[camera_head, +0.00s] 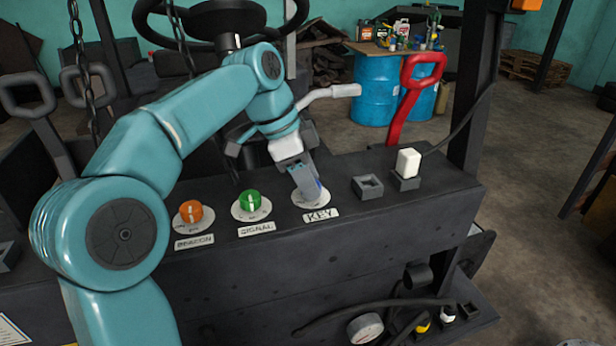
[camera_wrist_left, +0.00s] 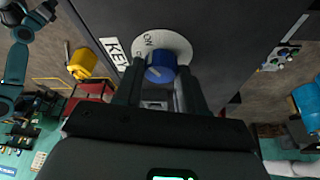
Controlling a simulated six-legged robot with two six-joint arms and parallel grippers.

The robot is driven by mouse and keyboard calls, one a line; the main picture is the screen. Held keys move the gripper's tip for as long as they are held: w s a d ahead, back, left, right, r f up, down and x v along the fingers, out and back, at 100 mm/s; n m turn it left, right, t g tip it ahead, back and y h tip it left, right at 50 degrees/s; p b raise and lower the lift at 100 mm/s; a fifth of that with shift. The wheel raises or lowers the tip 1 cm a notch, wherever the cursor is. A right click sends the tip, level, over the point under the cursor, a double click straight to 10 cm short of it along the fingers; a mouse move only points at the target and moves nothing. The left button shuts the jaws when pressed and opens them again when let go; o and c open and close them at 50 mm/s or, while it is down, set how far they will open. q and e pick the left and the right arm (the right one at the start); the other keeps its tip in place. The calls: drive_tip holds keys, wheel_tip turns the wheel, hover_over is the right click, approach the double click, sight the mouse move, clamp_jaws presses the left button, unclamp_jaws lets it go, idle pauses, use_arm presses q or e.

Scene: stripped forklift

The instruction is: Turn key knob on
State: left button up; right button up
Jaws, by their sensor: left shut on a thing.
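The key knob is blue and sits on a round white dial above the KEY label (camera_head: 321,215) on the dark console. In the head view my left gripper (camera_head: 308,190) comes down over the knob and hides most of it. In the left wrist view the blue key knob (camera_wrist_left: 160,68) is between the two fingers of my left gripper (camera_wrist_left: 158,85), which is shut on it. The dial (camera_wrist_left: 155,42) shows the word ON beside the knob. My right gripper is not in view.
An orange knob (camera_head: 190,212) and a green knob (camera_head: 251,200) sit left of the key dial. An empty square socket (camera_head: 367,186) and a white block (camera_head: 408,162) in a holder are to its right. A red lever (camera_head: 408,95) stands behind the console.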

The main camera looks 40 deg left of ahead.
use_arm(q)
drive_tip(key=shift+r, duration=0.2)
drive_tip(key=o, duration=1.1)
drive_tip(key=shift+f, duration=0.1)
drive_tip(key=shift+c, duration=0.2)
drive_tip(key=v, duration=0.7)
drive_tip(key=shift+a+r, duration=0.15)
drive_tip(key=shift+r, duration=0.1)
drive_tip(key=shift+s, duration=0.15)
